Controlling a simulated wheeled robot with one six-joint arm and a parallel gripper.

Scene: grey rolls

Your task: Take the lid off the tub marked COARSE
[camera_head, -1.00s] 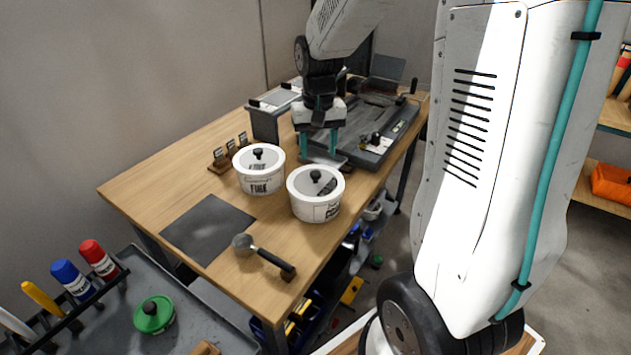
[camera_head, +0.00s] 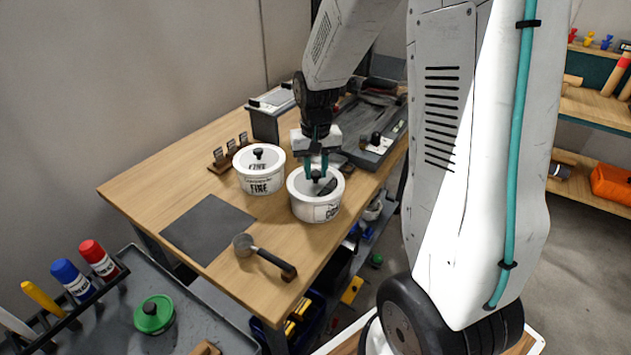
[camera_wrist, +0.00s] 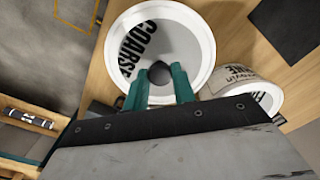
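The tub marked COARSE (camera_head: 308,211) is white and stands upright near the table's right edge. Its round lid (camera_wrist: 190,40) bears COARSE in black and appears seated on the rim. My gripper (camera_head: 316,173) points down over this lid, its teal fingers on either side of the dark knob (camera_wrist: 160,72). The fingers appear closed on the knob; the exact contact is partly hidden. A second white tub marked FINE (camera_head: 259,181) stands to the left with its own lid (camera_head: 258,158). It also shows at the right of the wrist view (camera_wrist: 262,92).
A dark mat (camera_head: 208,229) and a black-handled scoop (camera_head: 264,256) lie on the table's near part. A grey tray (camera_head: 387,153) is behind my gripper. A green-lidded container (camera_head: 154,314) stands on the near cart.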

